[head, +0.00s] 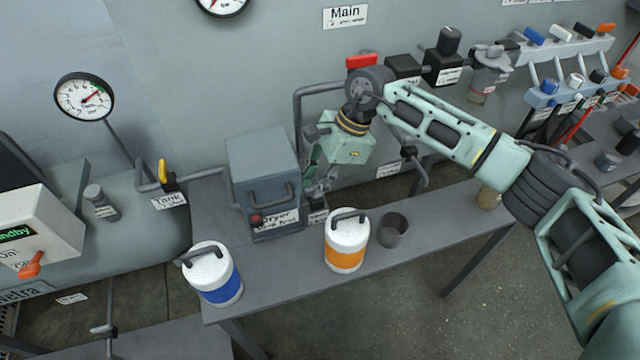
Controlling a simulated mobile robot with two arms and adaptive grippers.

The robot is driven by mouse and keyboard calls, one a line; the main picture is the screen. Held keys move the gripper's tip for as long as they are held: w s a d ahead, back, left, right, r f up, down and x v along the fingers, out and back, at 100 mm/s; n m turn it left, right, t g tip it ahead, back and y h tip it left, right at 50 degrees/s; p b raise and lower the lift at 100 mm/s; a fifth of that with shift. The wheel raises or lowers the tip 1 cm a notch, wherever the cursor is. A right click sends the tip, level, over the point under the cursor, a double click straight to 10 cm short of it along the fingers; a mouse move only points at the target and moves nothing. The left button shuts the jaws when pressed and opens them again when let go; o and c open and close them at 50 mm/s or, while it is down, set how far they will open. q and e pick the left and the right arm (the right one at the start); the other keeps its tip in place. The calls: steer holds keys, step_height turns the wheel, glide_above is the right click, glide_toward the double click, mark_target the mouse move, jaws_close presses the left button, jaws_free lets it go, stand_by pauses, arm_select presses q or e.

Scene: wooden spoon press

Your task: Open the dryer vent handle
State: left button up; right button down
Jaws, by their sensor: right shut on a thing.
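The grey dryer box (262,165) stands on the bench. It has a grey bar handle on its front, a small red knob and a label reading Dryer. My right gripper (313,190) reaches down along the box's right side, above a small labelled dark fitting (318,214). Its fingers are shut on a small part there, which seems to be the dryer vent handle. The fingers mostly hide that part, so its angle cannot be told. My left gripper is not in view.
A blue-banded canister (222,283), an orange-banded canister (344,255) and a dark cup (392,230) stand on the bench (440,230). A yellow tank valve handle (163,170) is left of the box. A red valve handle (361,62) is above my right wrist.

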steer(key=c, duration=1.8)
jaws_free()
steer(key=v, duration=1.2)
